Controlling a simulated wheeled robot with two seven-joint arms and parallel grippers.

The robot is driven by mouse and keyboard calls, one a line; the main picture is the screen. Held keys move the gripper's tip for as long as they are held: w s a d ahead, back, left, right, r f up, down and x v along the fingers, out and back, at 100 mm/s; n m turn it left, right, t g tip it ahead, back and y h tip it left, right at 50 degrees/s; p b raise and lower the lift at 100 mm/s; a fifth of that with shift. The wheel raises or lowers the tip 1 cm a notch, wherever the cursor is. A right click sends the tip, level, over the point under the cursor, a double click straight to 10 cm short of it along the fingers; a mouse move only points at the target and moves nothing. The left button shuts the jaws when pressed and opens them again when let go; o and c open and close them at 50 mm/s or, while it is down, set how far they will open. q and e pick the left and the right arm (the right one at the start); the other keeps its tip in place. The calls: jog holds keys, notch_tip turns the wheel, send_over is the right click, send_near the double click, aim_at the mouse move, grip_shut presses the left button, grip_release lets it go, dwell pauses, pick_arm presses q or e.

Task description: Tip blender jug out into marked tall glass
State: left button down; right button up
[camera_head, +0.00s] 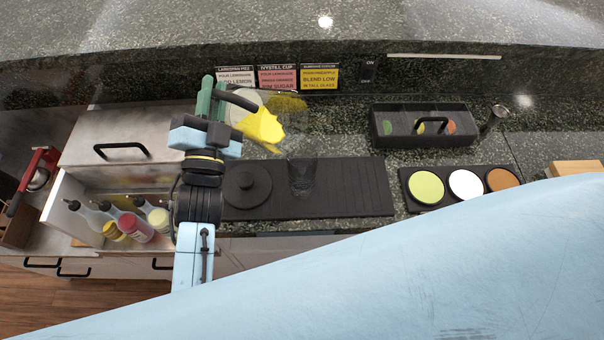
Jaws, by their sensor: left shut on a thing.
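My left gripper (212,100), with green fingers, is shut on the dark handle of the blender jug (240,100) above the counter. The jug is clear and tilted to the right, with a yellow mass (262,126) inside towards its lower right. Its clear walls are hard to make out. More yellow shows behind it, and I cannot tell whether that is in the jug. A faint clear shape (302,178) on the black mat may be the tall glass; no mark on it is readable. My right gripper is not in view.
A round black lid (247,186) lies on the black mat (355,190). An open drawer (88,218) with several bottles is at left. A black caddy (420,126) and a tray of coloured discs (465,184) are at right. Recipe cards (277,78) stand behind. A blue surface fills the lower right.

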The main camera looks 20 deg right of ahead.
aim_at(223, 93)
pick_arm(q)
jog(key=shift+s+d+r+m+t+h, duration=0.1)
jog(key=shift+s+r+m+t+h, duration=0.1)
jog(key=shift+r+m, duration=0.15)
jog(key=shift+s+d+r+m+t+h, duration=0.1)
jog(key=shift+r+m+h, duration=0.15)
jog(key=shift+r, duration=0.15)
jog(key=shift+s+d+r+m, duration=0.1)
jog(key=shift+s+r+m, duration=0.05)
jog(key=shift+r+m, duration=0.15)
jog(key=shift+s+r+h, duration=0.1)
jog(key=shift+h, duration=0.25)
jog(key=shift+s+d+r+m+h+b, duration=0.3)
jog(key=shift+s+r+m+h+b, duration=0.15)
jog(key=shift+m, duration=0.45)
dwell(2.4)
jog(key=shift+s+r, duration=0.1)
jog(key=shift+r, duration=0.1)
jog(key=shift+s+d+r+m+h, duration=0.4)
jog(key=shift+m+h, duration=0.35)
jog(key=shift+m, duration=0.25)
dwell(2.1)
